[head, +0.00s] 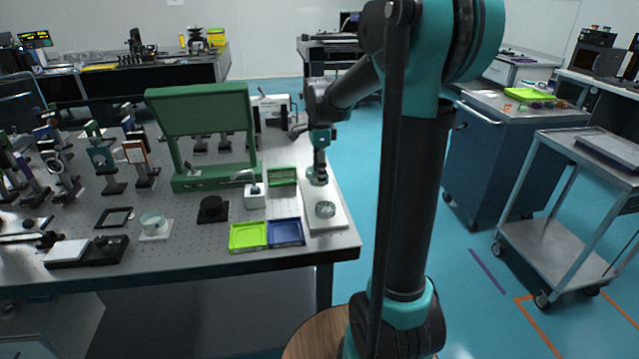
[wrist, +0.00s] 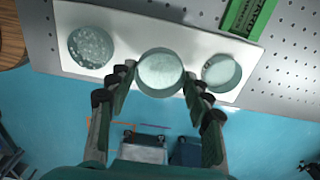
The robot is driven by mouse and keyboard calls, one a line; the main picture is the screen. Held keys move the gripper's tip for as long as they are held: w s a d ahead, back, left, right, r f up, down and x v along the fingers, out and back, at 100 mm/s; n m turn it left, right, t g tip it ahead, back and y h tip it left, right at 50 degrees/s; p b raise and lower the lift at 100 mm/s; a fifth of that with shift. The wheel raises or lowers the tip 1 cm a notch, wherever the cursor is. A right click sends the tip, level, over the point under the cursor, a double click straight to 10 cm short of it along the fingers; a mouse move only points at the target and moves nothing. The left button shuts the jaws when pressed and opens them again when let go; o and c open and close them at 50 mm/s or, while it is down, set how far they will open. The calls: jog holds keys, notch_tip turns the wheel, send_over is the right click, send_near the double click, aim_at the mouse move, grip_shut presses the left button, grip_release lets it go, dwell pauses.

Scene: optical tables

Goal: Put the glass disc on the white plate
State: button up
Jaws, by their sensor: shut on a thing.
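A long white plate (wrist: 120,42) lies along the table's right edge; it also shows in the head view (head: 328,225). My gripper (wrist: 160,82) is shut on a round, clear glass disc (wrist: 160,68), with one finger on each side of its rim. The held disc overlaps the plate's middle, near its long edge, in the wrist view; I cannot tell whether it touches the plate. In the head view my gripper (head: 320,178) points down over the plate's far part, and the held disc is mostly hidden.
A bubbly disc (wrist: 91,47) sits on one end of the plate and another round clear piece (wrist: 221,73) toward the other. A green box (head: 282,176), blue tray (head: 286,232) and lime tray (head: 248,236) stand left of the plate. The table edge is close on the right.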

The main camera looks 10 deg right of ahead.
jog(key=shift+f, duration=1.95)
jog(key=o, duration=1.3)
jog(key=shift+f, duration=0.1)
jog(key=shift+c, duration=0.2)
notch_tip(320, 180, up, 12)
jog(key=shift+r, duration=0.15)
